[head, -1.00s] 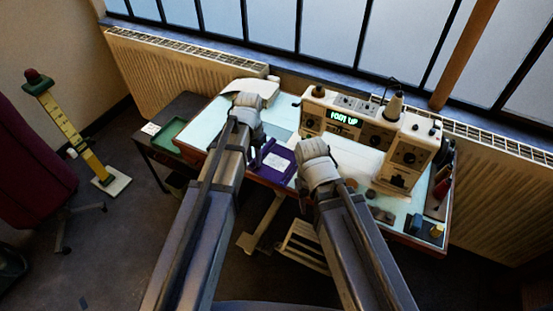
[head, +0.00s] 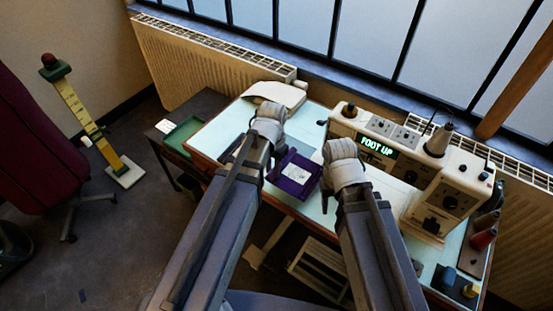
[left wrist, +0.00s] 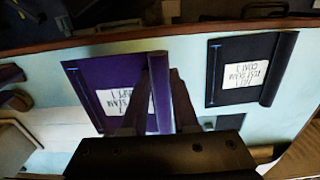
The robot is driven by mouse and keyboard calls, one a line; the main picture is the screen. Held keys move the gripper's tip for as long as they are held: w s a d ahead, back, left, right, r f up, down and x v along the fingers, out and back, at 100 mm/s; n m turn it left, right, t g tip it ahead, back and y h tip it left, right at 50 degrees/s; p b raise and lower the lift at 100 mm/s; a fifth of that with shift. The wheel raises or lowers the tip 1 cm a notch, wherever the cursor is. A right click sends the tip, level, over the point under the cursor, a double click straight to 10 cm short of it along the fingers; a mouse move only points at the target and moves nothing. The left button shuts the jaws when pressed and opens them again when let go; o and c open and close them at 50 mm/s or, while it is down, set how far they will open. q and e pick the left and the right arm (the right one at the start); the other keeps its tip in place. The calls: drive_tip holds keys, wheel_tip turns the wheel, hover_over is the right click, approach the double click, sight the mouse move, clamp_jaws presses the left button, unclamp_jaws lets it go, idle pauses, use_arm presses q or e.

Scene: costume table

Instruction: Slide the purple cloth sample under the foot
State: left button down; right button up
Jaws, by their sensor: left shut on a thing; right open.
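The purple cloth sample (head: 294,178) lies flat on the pale table, between my two grippers in the head view. It bears a white label and also shows in the left wrist view (left wrist: 92,88). My left gripper (head: 272,172) is shut on its side edge; in the left wrist view the dark fingers (left wrist: 155,75) meet at the raised edge. My right gripper (head: 327,202) is open and empty, at the other side of the sample. The sewing machine (head: 395,150) stands right of the sample, its display reading "FOOT UP". Its foot is hidden behind my right arm.
A dark labelled sample (left wrist: 245,75) lies beside the purple one. A green tray (head: 183,136) sits on a side table at left. Spools (head: 483,235) and small blocks (head: 458,287) stand at the table's right end. Radiators and a window are behind.

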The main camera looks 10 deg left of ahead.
sight(288, 163)
use_arm(q)
drive_tip(key=shift+s, duration=0.1)
drive_tip(key=shift+f+b, duration=0.3)
use_arm(e)
drive_tip(key=shift+f, duration=0.3)
use_arm(q)
wheel_tip(288, 163, down, 5)
drive_tip(key=b, duration=0.5)
use_arm(e)
wheel_tip(288, 163, down, 5)
drive_tip(key=shift+f, duration=0.1)
use_arm(q)
drive_tip(key=shift+w+d+r, duration=0.1)
drive_tip(key=shift+w+d, duration=0.05)
drive_tip(key=shift+w, duration=0.35)
use_arm(e)
drive_tip(key=shift+r, duration=0.2)
use_arm(q)
drive_tip(key=shift+w+d, duration=0.5)
drive_tip(key=shift+w, duration=0.55)
drive_tip(key=shift+w+d, duration=0.5)
drive_tip(key=shift+w, duration=0.6)
drive_tip(key=shift+w+d, duration=0.5)
drive_tip(key=shift+w, duration=0.55)
use_arm(e)
drive_tip(key=shift+f, duration=0.1)
use_arm(q)
drive_tip(key=shift+f, duration=0.2)
use_arm(e)
drive_tip(key=shift+f, duration=0.1)
